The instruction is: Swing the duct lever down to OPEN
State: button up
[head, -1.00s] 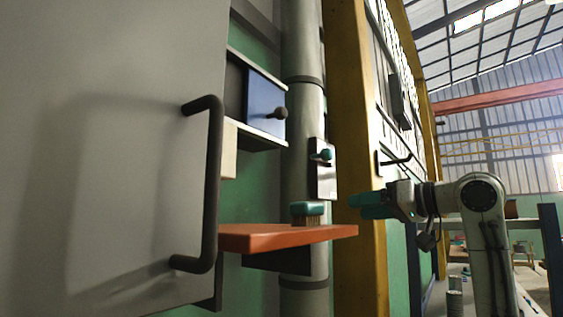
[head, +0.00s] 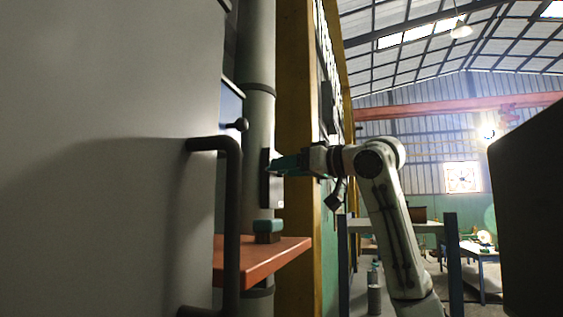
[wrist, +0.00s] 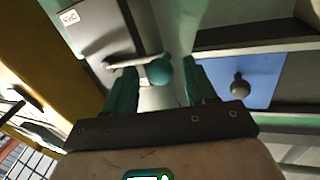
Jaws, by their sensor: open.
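The duct lever shows in the wrist view as a thin grey bar (wrist: 135,61) ending in a teal ball knob (wrist: 162,71). It is mounted on a light grey plate (wrist: 100,35) with a small white label (wrist: 69,17), too blurred to read. In the head view the plate (head: 271,190) is seen edge-on against the round duct (head: 257,120), and my gripper hides the lever. My gripper (wrist: 158,78) has teal fingers and is open, one finger on each side of the knob. I cannot tell whether either finger touches it. My gripper also shows in the head view (head: 280,163).
A blue panel (wrist: 225,75) with a dark round knob (wrist: 240,89) is beside the lever. Below my gripper, an orange shelf (head: 275,253) holds a teal-topped brush (head: 268,228). A large grey door with a dark handle (head: 232,200) stands close at left. A yellow column (head: 297,60) rises behind.

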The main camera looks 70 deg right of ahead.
jog(key=shift+x, duration=1.1)
jog(key=shift+c, duration=0.5)
grip_shut()
